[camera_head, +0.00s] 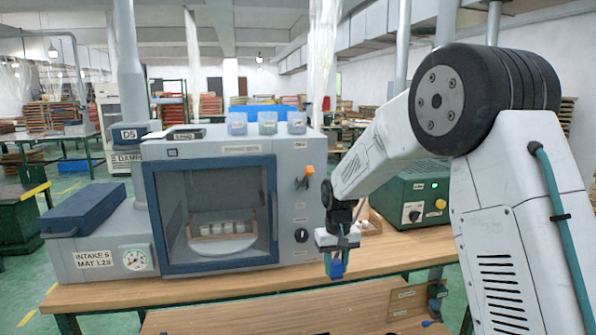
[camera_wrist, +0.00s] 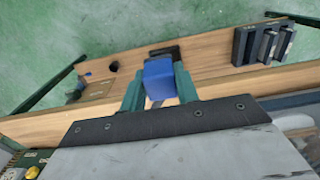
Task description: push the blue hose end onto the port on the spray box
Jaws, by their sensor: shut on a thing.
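The spray box (camera_head: 290,262) is a grey cabinet with a blue-framed window, standing on the wooden bench. Its right front panel carries an orange fitting (camera_head: 309,170) and a black round part (camera_head: 301,235); I cannot tell which, if either, is the port. My gripper (camera_head: 336,268) hangs in front of the box's lower right corner, pointing down. It is shut on a blue blocky piece, seemingly the blue hose end (camera_wrist: 159,80), between its green fingers in the wrist view. It is apart from the box. No trailing hose shows clearly.
A green control box (camera_head: 418,200) stands right of the spray box. Cups (camera_head: 267,123) stand on top of the spray box. A lower wooden surface (camera_head: 270,315) lies in front of the bench, with a small blue-tipped item (camera_head: 428,323) at its right. A dark slotted rack (camera_wrist: 262,43) shows in the wrist view.

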